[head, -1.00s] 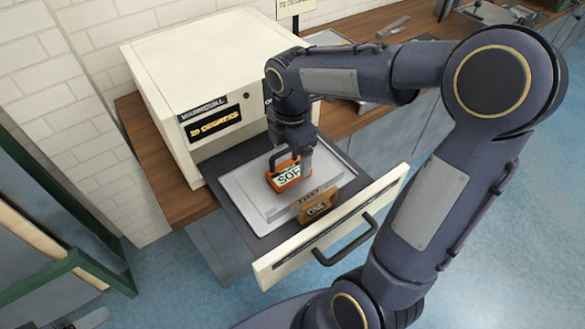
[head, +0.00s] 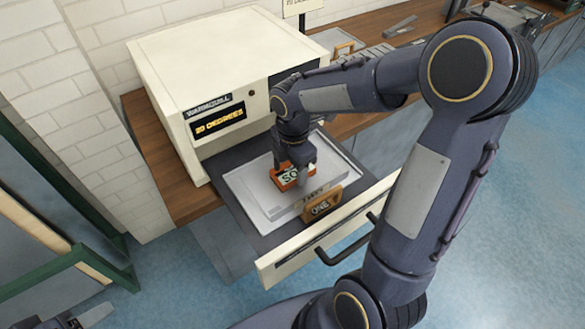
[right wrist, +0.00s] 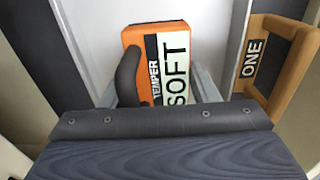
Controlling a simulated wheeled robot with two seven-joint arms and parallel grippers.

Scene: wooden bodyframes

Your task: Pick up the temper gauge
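The orange temper gauge (head: 290,181), with a white label reading "TEMPER SOFT" and a dark handle, lies on the pale tray in the pulled-out drawer. It also shows in the right wrist view (right wrist: 158,62). My right gripper (head: 292,170) is down over the gauge. In the wrist view its grey fingers are apart, one on each side of the gauge; I see no clear grip on it. The fingertips are partly hidden behind the gripper body. A part of my left gripper (head: 85,317) shows at the bottom left edge, cut off by the frame.
A wooden-handled piece marked "ONE" (head: 322,205) stands close beside the gauge, with a grey metal bar. The drawer front (head: 285,265) with its black handle is nearest. The cream oven (head: 200,70) reading "20 DEGREES" stands behind. Wooden counter lies on both sides.

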